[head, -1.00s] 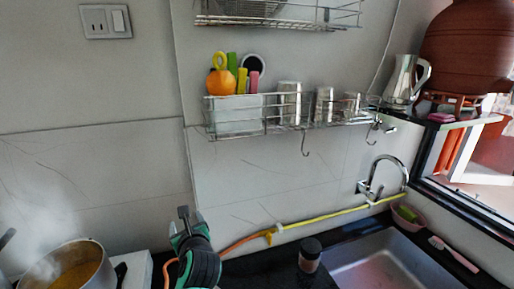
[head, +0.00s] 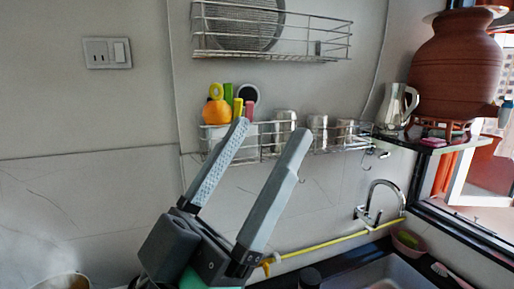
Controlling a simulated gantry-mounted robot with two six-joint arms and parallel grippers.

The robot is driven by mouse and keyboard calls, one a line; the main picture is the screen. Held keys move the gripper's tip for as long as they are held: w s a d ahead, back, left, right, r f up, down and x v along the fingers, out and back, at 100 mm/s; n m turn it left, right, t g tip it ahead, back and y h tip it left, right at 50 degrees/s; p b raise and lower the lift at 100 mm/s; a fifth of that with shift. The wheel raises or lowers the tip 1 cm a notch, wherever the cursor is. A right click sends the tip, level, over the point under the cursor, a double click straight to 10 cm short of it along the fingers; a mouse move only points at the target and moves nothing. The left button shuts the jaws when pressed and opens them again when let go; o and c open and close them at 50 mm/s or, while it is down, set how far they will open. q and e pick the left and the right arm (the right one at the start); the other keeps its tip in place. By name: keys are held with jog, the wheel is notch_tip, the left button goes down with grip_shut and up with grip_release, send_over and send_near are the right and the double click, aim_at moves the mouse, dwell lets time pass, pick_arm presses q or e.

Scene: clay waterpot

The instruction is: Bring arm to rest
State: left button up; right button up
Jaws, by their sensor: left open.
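My left gripper (head: 272,127) rises from the bottom of the head view, in front of the tiled wall. Its two long grey fingers point up and stand well apart, with nothing between them. The finger tips overlap the lower wire rack (head: 270,150) in the picture; I cannot tell how near they are to it. The clay waterpot (head: 455,65) stands upright at the upper right, on a small stand (head: 443,128) on the window ledge. My right gripper is not in view.
A steel jug (head: 394,105) stands beside the pot. Steel cups and a utensil holder sit in the lower rack. A tap (head: 383,190), a yellow hose (head: 340,240) and a sink (head: 385,272) are at the lower right. A pan (head: 62,281) shows at lower left.

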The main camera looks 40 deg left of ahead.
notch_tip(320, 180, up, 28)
jog(key=p, duration=2.8)
